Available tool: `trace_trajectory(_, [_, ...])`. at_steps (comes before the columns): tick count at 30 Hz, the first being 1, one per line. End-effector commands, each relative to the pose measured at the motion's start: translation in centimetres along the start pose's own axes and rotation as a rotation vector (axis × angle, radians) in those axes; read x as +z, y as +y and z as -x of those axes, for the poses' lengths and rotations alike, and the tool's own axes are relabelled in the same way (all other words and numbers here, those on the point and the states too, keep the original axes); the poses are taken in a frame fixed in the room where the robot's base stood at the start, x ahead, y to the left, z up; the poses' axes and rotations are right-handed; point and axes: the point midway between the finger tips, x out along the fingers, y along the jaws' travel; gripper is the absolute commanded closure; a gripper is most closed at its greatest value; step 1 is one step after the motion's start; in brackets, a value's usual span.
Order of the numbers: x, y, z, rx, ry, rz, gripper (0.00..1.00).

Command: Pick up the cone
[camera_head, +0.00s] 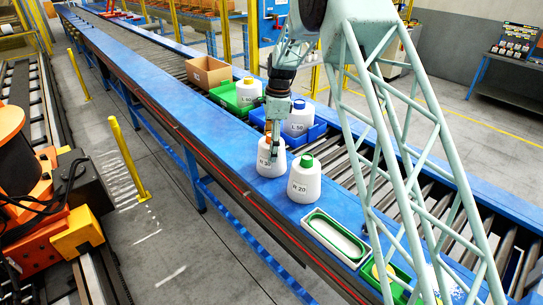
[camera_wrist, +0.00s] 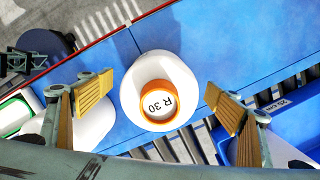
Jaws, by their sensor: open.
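A white cone with an orange top marked R 30 (camera_wrist: 160,92) stands upright on the blue bench, centred between the fingers in the wrist view. In the head view the same cone (camera_head: 266,166) is partly hidden behind my gripper (camera_head: 272,150). My gripper (camera_wrist: 158,104) is open, with one finger on each side of the cone top. I cannot tell whether either finger touches it. A second white cone with a green top, marked 20 (camera_head: 304,187), stands just in front and to the right. Part of it shows behind the left finger in the wrist view (camera_wrist: 92,128).
A white tray with a green-edged recess (camera_head: 335,237) lies nearer on the bench. Behind the cones, a blue crate (camera_head: 313,133) and a green crate (camera_head: 228,101) hold white cones. A cardboard box (camera_head: 207,72) stands farther back. The blue bench (camera_head: 175,95) is clear toward the far left.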

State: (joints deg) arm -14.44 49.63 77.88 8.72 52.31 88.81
Motion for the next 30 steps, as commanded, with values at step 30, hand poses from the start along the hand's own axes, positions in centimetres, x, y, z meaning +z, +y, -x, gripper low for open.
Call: trace_trajectory(30, [0.0, 0.0, -1.9, 0.0, 0.0, 0.0, 0.34])
